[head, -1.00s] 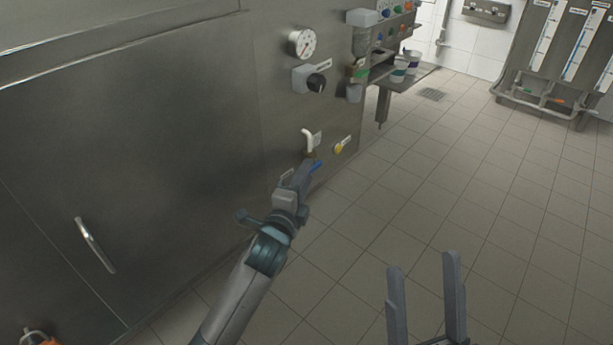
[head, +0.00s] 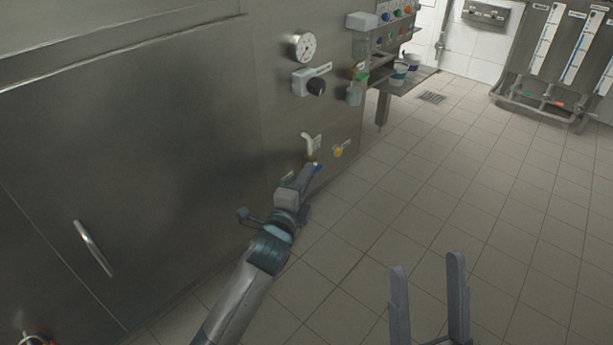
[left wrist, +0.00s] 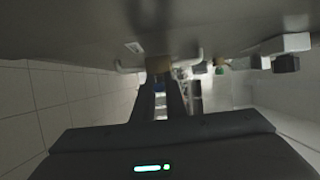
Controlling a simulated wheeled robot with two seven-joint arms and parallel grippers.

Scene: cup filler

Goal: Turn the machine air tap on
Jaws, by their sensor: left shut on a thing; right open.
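The air tap (head: 318,168) is low on the steel machine front, with a small blue handle below a white bent pipe (head: 308,143). My left gripper (head: 307,173) is at the tap and shut on it, hiding most of the handle. In the left wrist view, the two fingers (left wrist: 161,96) reach up to a brass-coloured tap body (left wrist: 158,65) against the panel. How far the handle is turned is hard to tell. My right gripper (head: 427,264) is open and empty over the floor at lower right.
A yellow-handled tap (head: 339,151) sits just right of the air tap. A black knob (head: 316,86) and a gauge (head: 302,46) are above. Cups (head: 398,74) stand on a shelf at the back. The tiled floor (head: 470,180) at right is clear.

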